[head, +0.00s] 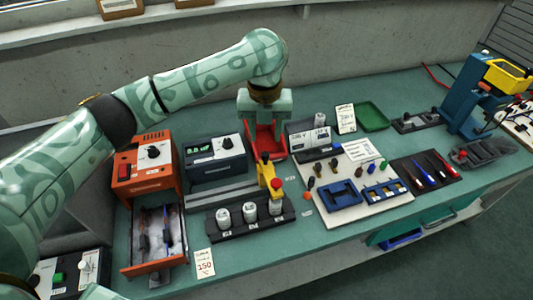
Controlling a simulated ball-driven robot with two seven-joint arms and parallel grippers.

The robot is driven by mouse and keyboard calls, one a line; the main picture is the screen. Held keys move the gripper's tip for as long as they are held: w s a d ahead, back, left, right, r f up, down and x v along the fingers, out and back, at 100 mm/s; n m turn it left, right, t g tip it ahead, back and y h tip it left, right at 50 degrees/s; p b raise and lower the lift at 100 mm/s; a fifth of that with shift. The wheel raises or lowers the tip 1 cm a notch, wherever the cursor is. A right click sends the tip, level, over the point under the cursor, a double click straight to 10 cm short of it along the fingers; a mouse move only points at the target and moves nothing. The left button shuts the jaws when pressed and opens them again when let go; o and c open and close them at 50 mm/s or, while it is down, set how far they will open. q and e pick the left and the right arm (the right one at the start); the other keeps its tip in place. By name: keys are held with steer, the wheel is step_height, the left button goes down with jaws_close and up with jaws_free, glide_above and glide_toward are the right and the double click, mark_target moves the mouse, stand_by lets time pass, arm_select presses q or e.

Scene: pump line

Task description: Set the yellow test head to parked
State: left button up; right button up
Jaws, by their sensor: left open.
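A yellow test head (265,172) with a red part on its front stands upright at the right end of a dark rack (235,230). It is over or just behind the rightmost of the white pots (249,212) there; I cannot tell which. My left gripper (265,152) comes down from above with its red fingers open, close above or behind the top of the yellow head. I cannot tell whether they touch it, and nothing shows held. My right gripper is not in view.
An orange unit (146,165) with an open drawer (155,265) stands left, beside a dark meter (215,158). A white board (355,205) with blue trays lies right. A blue stand with a yellow top (508,75) is far right.

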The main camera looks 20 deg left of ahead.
mark_target(265, 154)
arm_select(q)
step_height(265, 154, down, 6)
steer(key=shift+w+r+b, duration=0.15)
steer(key=shift+b, duration=0.75)
steer(key=shift+f, duration=0.55)
jaws_close()
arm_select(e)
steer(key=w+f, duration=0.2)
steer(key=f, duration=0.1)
